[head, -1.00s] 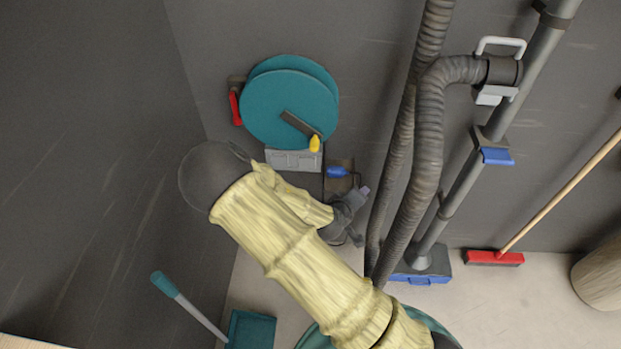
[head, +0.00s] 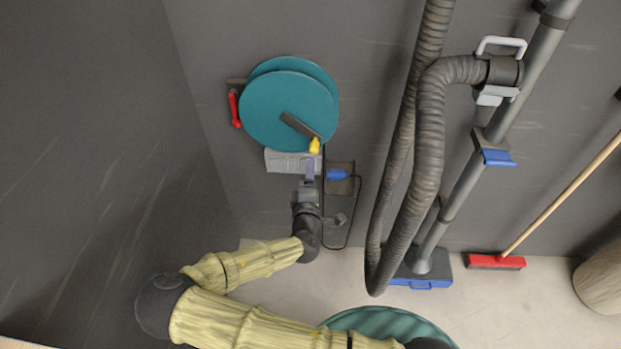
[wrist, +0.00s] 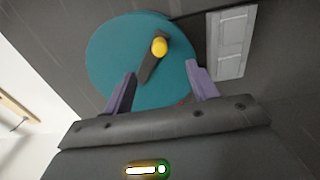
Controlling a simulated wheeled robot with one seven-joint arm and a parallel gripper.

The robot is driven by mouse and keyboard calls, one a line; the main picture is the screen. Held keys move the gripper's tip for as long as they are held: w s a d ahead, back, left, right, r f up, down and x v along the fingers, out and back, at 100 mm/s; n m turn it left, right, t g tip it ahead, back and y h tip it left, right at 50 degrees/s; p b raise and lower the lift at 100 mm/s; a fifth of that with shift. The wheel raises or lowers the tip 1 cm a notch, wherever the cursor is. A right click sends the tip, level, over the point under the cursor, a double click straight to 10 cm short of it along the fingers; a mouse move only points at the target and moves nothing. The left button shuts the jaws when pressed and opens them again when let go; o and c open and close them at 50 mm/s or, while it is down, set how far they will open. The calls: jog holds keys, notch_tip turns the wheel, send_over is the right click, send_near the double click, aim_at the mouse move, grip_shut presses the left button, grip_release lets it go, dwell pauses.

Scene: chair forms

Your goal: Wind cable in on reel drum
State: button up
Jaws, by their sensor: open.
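The teal reel drum (head: 283,104) is mounted on the dark wall. Its dark crank arm (head: 299,125) slants down to the right and ends in a yellow knob (head: 315,146). A dark cable (head: 358,205) loops below the reel, near a blue plug (head: 337,174). My gripper (head: 310,172) is just below the yellow knob in the head view. In the wrist view my gripper (wrist: 160,82) is open and empty, its purple fingers spread. The drum (wrist: 115,68), crank arm (wrist: 150,67) and yellow knob (wrist: 159,47) show beyond the fingertips, with the knob apart from them.
A red lever (head: 234,109) sits left of the drum, and a grey box (head: 290,161) is below it. A thick corrugated hose (head: 428,150) and a vacuum pipe (head: 465,178) stand to the right. A red broom (head: 495,261) is farther right.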

aim_at(314, 152)
jog(key=w, duration=0.3)
jog(key=w+b, duration=0.1)
jog(key=w, duration=0.7)
jog(key=shift+d+f, duration=0.1)
jog(key=shift+d, duration=0.15)
jog(key=shift+w, duration=0.25)
jog(key=c, duration=1)
jog(key=o, duration=0.4)
jog(key=shift+o, duration=0.2)
